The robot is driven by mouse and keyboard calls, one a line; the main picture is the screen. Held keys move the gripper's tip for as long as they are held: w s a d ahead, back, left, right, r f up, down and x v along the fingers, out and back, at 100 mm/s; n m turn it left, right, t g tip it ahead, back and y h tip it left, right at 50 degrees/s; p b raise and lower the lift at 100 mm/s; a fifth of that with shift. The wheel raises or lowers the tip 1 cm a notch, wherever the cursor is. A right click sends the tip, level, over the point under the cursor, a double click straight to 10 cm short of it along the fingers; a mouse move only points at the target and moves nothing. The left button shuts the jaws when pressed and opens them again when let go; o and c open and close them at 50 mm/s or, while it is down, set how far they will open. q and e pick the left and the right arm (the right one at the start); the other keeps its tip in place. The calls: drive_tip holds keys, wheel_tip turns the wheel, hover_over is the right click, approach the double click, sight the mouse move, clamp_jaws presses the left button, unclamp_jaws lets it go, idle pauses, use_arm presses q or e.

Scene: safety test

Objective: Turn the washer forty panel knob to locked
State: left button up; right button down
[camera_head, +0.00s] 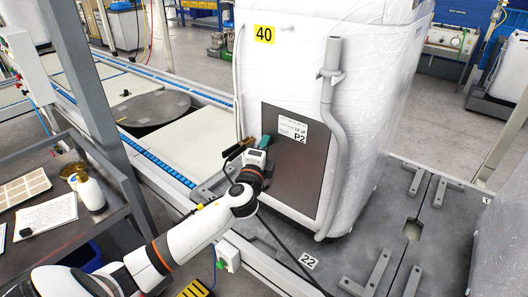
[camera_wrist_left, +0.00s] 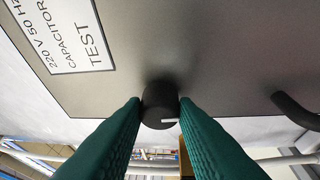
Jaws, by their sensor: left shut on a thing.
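The washer (camera_head: 345,75) stands wrapped in white film with a yellow "40" tag (camera_head: 264,34) on it. My left gripper (camera_head: 252,143) is at the panel's upper left. In the left wrist view its green fingers (camera_wrist_left: 160,110) are shut on a black round knob (camera_wrist_left: 160,95), one on each side. A short white mark shows at the knob's lower edge. The knob is hidden in the head view. My right gripper is not in view.
A grey pipe (camera_head: 330,130) runs down the washer's front.

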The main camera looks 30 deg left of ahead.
use_arm(q)
drive_tip(key=shift+m, duration=0.5)
drive_tip(key=o, duration=1)
drive_tip(key=b+v, duration=0.2)
drive_tip(key=v, duration=1)
drive_tip(key=shift+f, duration=0.2)
drive_tip(key=shift+a, duration=0.1)
